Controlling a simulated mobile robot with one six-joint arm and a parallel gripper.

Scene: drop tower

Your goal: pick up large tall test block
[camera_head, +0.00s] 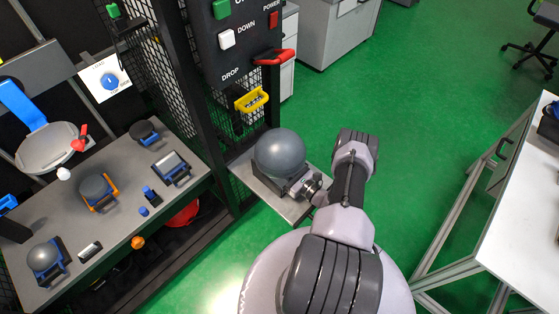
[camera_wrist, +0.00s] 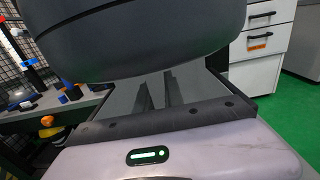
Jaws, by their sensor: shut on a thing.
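A large grey block with a ball-like top (camera_head: 280,152) is at the small grey shelf on the front of the drop tower. Its dark lower part shows beside my gripper (camera_head: 304,188). In the wrist view its rounded grey body (camera_wrist: 140,38) fills the top of the picture. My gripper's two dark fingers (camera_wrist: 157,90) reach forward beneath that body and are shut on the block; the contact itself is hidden. I cannot tell whether the block rests on the shelf or hangs just above it. No other object is clearly the tall test block.
The shelf (camera_head: 285,207) juts out beside the tower's mesh cage (camera_head: 190,75). A control panel (camera_head: 238,40) with a red handle and a yellow handle is above. A grey bench (camera_head: 115,220) at left holds several smaller handled blocks. A white table (camera_head: 525,230) stands right; green floor is free between.

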